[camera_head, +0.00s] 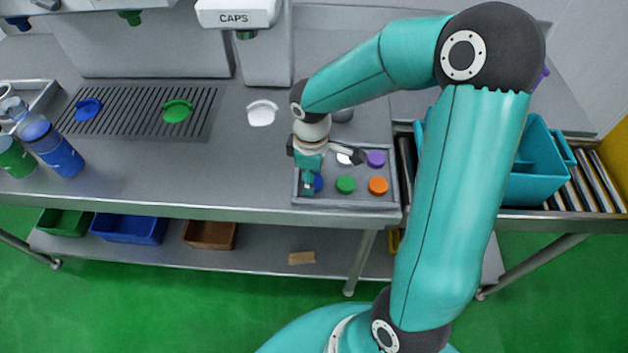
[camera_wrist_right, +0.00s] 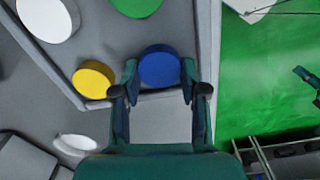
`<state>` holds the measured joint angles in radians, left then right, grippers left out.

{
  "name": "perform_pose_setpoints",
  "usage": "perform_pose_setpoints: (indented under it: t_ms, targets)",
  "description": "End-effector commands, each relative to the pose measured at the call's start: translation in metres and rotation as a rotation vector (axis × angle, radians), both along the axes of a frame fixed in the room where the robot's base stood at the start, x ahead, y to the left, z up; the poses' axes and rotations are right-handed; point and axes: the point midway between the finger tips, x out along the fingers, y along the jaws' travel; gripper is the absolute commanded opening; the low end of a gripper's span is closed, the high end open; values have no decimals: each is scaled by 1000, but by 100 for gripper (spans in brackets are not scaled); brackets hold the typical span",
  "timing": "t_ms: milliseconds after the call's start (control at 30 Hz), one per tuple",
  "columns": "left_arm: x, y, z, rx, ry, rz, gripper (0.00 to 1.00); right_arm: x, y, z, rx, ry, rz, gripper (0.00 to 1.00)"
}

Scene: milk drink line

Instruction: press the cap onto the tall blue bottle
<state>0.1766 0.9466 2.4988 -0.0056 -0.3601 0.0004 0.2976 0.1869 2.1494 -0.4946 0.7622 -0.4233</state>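The tall blue bottle (camera_head: 58,152) stands on the counter at the far left of the head view, with a clear upper part and no cap visible on it. The blue cap (camera_wrist_right: 160,66) lies in the cap tray (camera_head: 350,201); in the head view it (camera_head: 318,183) is partly covered by my right gripper (camera_head: 322,172). In the right wrist view my right gripper (camera_wrist_right: 159,88) is open, with its fingertips on either side of the blue cap and close to its edges. I cannot tell whether they touch it. My left gripper is not clearly seen.
The tray also holds green (camera_head: 345,184), orange (camera_head: 378,186), purple (camera_head: 376,158) and white caps; a yellow cap (camera_wrist_right: 93,79) is close to the blue one. A green container (camera_head: 14,157) stands beside the bottle. The CAPS dispenser (camera_head: 240,18) is behind. The counter's middle is clear.

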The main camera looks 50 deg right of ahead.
Motion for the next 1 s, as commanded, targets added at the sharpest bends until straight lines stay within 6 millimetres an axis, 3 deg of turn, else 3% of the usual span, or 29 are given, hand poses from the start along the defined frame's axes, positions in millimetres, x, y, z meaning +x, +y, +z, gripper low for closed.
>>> perform_pose_setpoints:
  t_ms: [333,567,767,1000]
  targets:
    - [0,0,0,0,0,0,0,1,0,4,-1,-3,0,29]
    - [0,0,1,0,0,0,0,1,0,26,-2,-5,1,29]
    - [0,0,3,0,0,0,0,2,0,69,-1,-9,2,29]
    - [0,0,6,0,0,0,0,2,0,137,-2,-8,2,29]
